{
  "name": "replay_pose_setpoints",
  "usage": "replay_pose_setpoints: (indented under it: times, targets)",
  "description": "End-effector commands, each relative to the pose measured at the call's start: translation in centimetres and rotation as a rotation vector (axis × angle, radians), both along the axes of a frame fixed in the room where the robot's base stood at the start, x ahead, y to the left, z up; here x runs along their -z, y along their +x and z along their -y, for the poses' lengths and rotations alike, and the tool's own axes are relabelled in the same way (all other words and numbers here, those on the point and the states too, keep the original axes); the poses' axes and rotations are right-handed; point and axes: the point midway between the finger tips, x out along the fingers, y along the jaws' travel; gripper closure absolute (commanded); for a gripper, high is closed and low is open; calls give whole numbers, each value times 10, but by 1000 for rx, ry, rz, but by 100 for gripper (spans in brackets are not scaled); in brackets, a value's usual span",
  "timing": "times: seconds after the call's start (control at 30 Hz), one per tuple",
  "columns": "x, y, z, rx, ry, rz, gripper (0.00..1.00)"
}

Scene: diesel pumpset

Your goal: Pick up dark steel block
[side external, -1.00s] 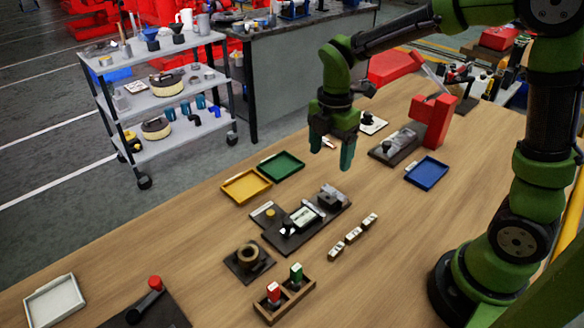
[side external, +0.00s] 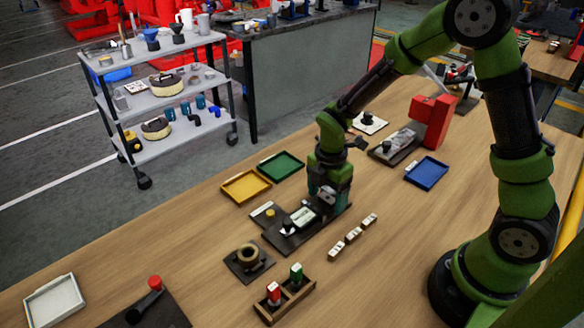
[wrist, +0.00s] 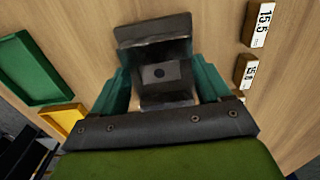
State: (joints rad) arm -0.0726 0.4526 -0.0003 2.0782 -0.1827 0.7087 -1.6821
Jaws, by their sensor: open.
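The dark steel block (wrist: 160,73), with a small dark hole in its face, sits between the fingers of my gripper (wrist: 162,82) in the wrist view. The teal fingers are open, one at its left and one at its right; I cannot tell whether they touch it. In the side view my gripper (side external: 328,198) points down at the right end of a dark base plate (side external: 285,241), low around the block, which it mostly hides there.
Small number-labelled blocks (side external: 353,235) lie to the right of the plate. Yellow (side external: 246,186) and green (side external: 282,167) trays lie behind it, and a blue tray (side external: 427,173) farther right. A wooden holder (side external: 285,302) with red and green pieces stands in front.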

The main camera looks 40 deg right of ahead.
Motion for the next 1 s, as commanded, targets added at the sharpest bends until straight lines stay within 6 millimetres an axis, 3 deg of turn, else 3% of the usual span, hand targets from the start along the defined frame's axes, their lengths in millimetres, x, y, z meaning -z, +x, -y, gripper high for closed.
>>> replay_pose_setpoints:
  times: [0.17, 0.63, 0.87, 1.0]
  targets:
    - [0, 0, 0, 1, 0, 0, 25]
    - [-1, 0, 0, 1, 0, 1, 95]
    - [-4, 1, 0, 1, 0, 3, 95]
    - [-24, 1, 0, 3, 1, 6, 95]
